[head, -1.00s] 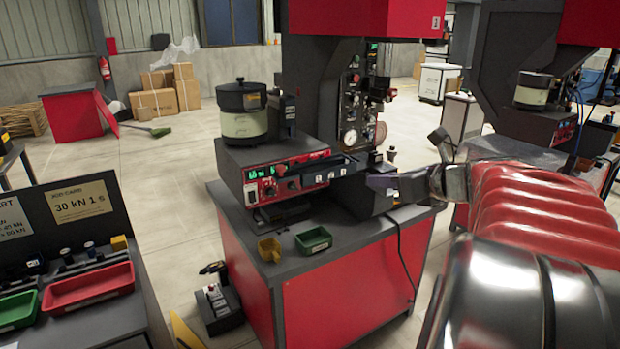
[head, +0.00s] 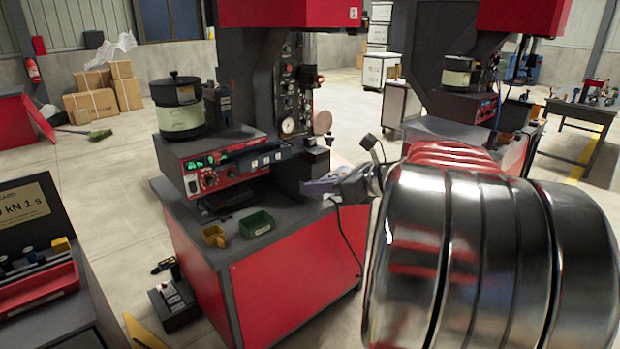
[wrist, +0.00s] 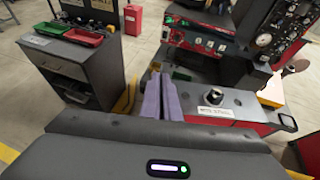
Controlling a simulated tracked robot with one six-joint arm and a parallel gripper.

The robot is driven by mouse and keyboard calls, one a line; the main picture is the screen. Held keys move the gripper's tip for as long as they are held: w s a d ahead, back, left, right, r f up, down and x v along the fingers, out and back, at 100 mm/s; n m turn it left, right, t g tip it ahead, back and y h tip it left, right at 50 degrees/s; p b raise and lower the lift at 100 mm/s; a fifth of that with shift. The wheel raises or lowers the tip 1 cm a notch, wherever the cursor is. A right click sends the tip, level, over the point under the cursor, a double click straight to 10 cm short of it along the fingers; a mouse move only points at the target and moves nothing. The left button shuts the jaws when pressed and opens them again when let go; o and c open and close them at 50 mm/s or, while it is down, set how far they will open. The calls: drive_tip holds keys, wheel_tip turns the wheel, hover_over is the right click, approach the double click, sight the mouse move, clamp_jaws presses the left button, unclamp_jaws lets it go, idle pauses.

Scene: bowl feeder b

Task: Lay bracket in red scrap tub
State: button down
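The red scrap tub (head: 36,288) stands on a dark bench at the left of the head view, cut by the frame edge. A red tub also shows at the upper left of the wrist view (wrist: 82,36). My gripper (wrist: 160,76) has two purple fingers lying close together, with nothing visible between them. I cannot make out the bracket in any view.
The press bench (head: 300,280) carries a yellow scoop-like container (head: 214,237), a green tray (head: 257,224) and a control box with a bowl feeder (head: 178,110). A pedal box (head: 174,305) stands on the floor between the benches. A cable hangs at the bench's right side.

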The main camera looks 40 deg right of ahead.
drive_tip(key=w+a+f+n+g+y, duration=0.1)
drive_tip(key=w+a+f+n+y, duration=0.35)
drive_tip(key=f, duration=0.75)
drive_tip(key=a+f+n+g+y, duration=0.3)
drive_tip(key=a+f+g, duration=0.1)
drive_tip(key=a+f, duration=2.1)
wheel_tip(320, 180, down, 3)
drive_tip(key=shift+w+a+r, duration=0.1)
drive_tip(key=shift+w+a, duration=0.2)
drive_tip(key=shift+w, duration=0.05)
drive_tip(key=shift+n, duration=0.25)
